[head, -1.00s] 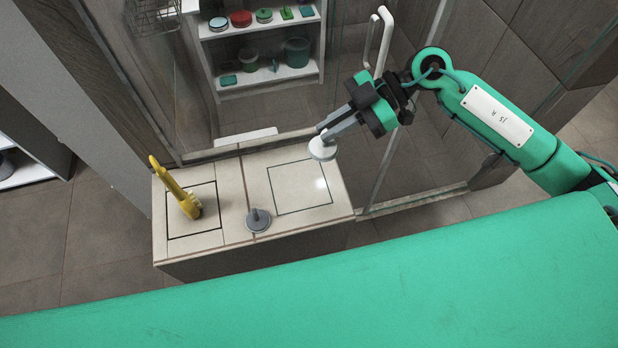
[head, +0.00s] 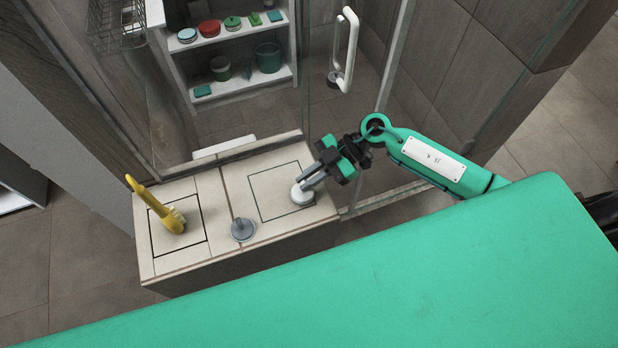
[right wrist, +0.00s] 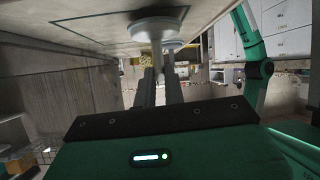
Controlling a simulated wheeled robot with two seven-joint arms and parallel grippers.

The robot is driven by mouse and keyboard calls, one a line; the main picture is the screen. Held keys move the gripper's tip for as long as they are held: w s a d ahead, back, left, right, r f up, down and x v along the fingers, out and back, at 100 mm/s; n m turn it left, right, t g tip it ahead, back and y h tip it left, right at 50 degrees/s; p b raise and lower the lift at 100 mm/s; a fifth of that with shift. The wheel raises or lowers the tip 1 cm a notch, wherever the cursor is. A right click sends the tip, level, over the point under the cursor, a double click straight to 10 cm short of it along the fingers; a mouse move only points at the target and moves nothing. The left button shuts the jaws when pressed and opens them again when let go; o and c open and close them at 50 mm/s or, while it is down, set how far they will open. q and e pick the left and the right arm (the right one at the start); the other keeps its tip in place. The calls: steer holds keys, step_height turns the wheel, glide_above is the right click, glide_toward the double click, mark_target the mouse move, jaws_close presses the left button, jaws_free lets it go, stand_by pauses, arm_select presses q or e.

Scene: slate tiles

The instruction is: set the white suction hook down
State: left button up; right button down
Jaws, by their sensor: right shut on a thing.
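The white suction hook (head: 302,195) is a pale disc with a stem, held disc down at the right part of the right outlined square (head: 270,217) on the tiled ledge. My right gripper (head: 311,180) is shut on its stem and comes from the upper right. In the right wrist view the white hook (right wrist: 158,24) lies close against the pale tile surface, between the fingers (right wrist: 160,75); I cannot tell whether it touches. My left gripper is not in view.
A grey suction hook (head: 242,230) stands on the ledge left of the square. A yellow brush (head: 168,212) stands on the left outlined square. Behind are a glass panel, a white door handle (head: 345,50) and a white shelf (head: 240,82) with tubs. The square's middle is clear.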

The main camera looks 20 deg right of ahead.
steer(key=shift+f, duration=0.4)
steer(key=c, duration=1.5)
jaws_free()
steer(key=shift+f, duration=0.1)
